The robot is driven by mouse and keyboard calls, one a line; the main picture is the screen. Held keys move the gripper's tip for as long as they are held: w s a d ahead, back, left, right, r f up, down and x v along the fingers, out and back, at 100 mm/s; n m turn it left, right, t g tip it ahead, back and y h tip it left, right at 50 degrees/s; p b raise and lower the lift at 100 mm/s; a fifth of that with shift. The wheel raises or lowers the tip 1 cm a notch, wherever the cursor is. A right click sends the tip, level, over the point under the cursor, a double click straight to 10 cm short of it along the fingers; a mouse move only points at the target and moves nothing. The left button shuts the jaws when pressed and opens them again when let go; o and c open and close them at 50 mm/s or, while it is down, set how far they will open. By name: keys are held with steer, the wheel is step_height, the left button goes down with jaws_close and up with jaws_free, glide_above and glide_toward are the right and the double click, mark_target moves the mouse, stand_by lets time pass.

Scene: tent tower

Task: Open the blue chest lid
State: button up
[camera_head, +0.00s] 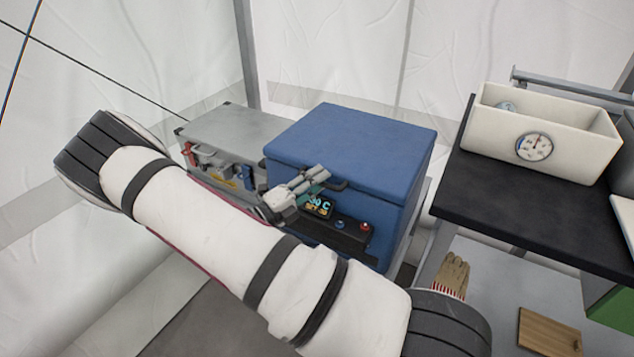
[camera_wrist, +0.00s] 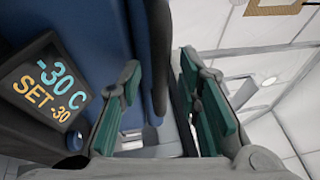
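The blue chest (camera_head: 350,140) stands behind my arm in the head view, with its lid (camera_head: 360,135) down. A dark handle (camera_head: 338,185) sticks out at the lid's front edge. My gripper (camera_head: 322,178) is at the chest's front, close to this handle. In the wrist view, my gripper (camera_wrist: 165,95) has its two green-padded fingers apart. I cannot tell whether a finger touches the handle or lid. The chest's display (camera_wrist: 45,85) reads -30 C, SET -30.
A grey case (camera_head: 235,125) stands close to the chest's left. A black-topped table (camera_head: 520,205) at right bears a white bin (camera_head: 570,150) with a dial. A glove (camera_head: 452,275) and a wooden board (camera_head: 548,333) lie lower right. Tent walls stand behind.

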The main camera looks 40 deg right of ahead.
jaws_close()
steer(key=shift+r, duration=0.1)
